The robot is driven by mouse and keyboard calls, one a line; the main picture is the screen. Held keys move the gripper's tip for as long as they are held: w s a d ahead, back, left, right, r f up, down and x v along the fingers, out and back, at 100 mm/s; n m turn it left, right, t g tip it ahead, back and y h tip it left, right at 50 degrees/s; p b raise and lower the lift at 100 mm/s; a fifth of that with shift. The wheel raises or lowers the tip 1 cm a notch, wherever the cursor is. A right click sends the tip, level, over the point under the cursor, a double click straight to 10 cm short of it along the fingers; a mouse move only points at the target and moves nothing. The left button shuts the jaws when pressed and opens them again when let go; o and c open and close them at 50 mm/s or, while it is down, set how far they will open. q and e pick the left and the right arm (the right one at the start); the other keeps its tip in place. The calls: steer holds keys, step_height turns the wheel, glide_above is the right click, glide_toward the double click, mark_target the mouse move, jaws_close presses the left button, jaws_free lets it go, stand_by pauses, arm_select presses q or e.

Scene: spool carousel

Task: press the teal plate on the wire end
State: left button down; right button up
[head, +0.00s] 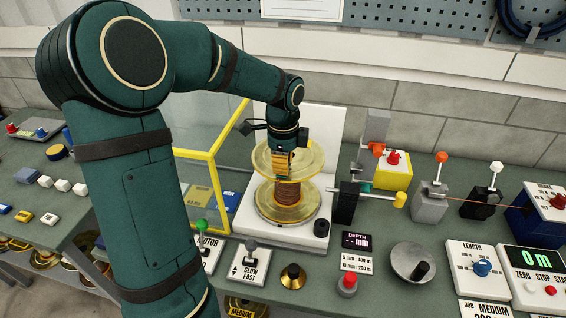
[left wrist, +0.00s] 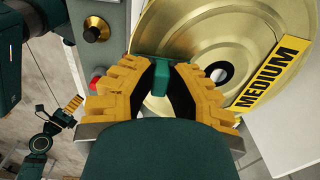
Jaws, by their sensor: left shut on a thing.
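My left gripper (head: 283,176) is over the upper flange of the spool (head: 314,160), seen in the head view. In the left wrist view, its orange fingers (left wrist: 160,80) are shut on the teal plate (left wrist: 160,62), which has a short grip between the fingertips. The plate is at the spool's gold flange (left wrist: 205,42); I cannot tell whether it touches. Copper-brown wire (head: 287,192) is wound on the spool's core. I cannot make out the wire end. My right gripper (left wrist: 74,103) shows small at the left of the left wrist view, its finger opening unclear.
A yellow-framed clear guard (head: 213,140) stands left of the spool. Right of it are a black block with a yellow-tipped rod (head: 399,200), a grey block (head: 430,207) and a crank disc (head: 413,262). A lever box (head: 251,262) and a gold-based knob (head: 292,277) sit in front.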

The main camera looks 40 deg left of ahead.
stand_by(0.4)
arm_select(q)
steer(key=shift+c, duration=1.8)
jaws_free()
steer(key=shift+r+p, duration=1.9)
steer(key=shift+r, duration=0.25)
steer(key=shift+r+p, duration=0.35)
steer(key=shift+r, duration=0.5)
